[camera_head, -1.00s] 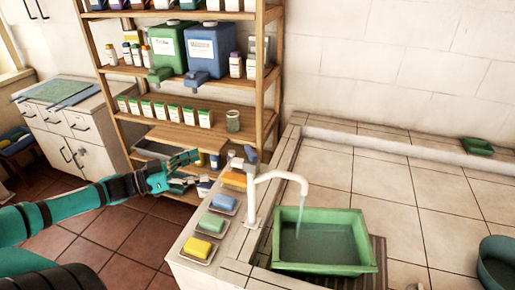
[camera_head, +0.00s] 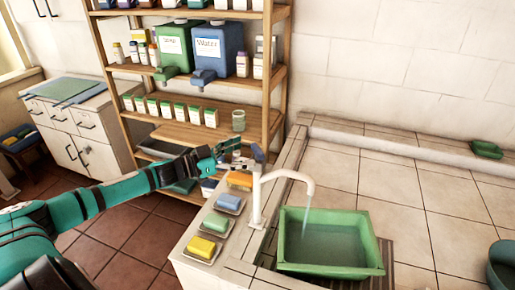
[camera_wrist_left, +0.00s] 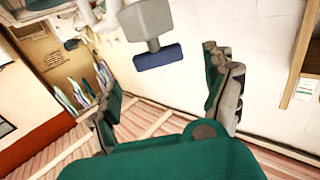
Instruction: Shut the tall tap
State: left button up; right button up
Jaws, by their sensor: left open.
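The tall tap (camera_head: 257,203) is white with a curved spout, and water runs from it into a green basin (camera_head: 332,271). Its grey-blue handle (camera_head: 258,153) is at the top of the post. My left gripper (camera_head: 240,155) is just left of the handle, at about its height in the picture. In the left wrist view the handle shows as a grey block with a dark blue bar (camera_wrist_left: 158,57), ahead of and between the spread fingers of the left gripper (camera_wrist_left: 165,88). The gripper is open and empty; contact is not visible. My right gripper is not in view.
Soap dishes with yellow, blue and orange bars (camera_head: 228,203) line the counter left of the tap. A wooden shelf (camera_head: 283,75) with bottles and dispensers stands behind the gripper. The tiled counter (camera_head: 400,200) right of the basin is mostly clear.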

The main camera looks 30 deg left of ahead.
aim_at(255, 149)
pick_arm(q)
jog(key=p+x, duration=0.1)
jog(key=x, duration=0.2)
jog(key=shift+w+d+r, duration=0.1)
jog(key=shift+w+r, duration=0.1)
jog(key=shift+x, duration=0.95)
jog(key=shift+f, duration=0.2)
jog(key=shift+c, duration=0.4)
jog(key=c, duration=1.1)
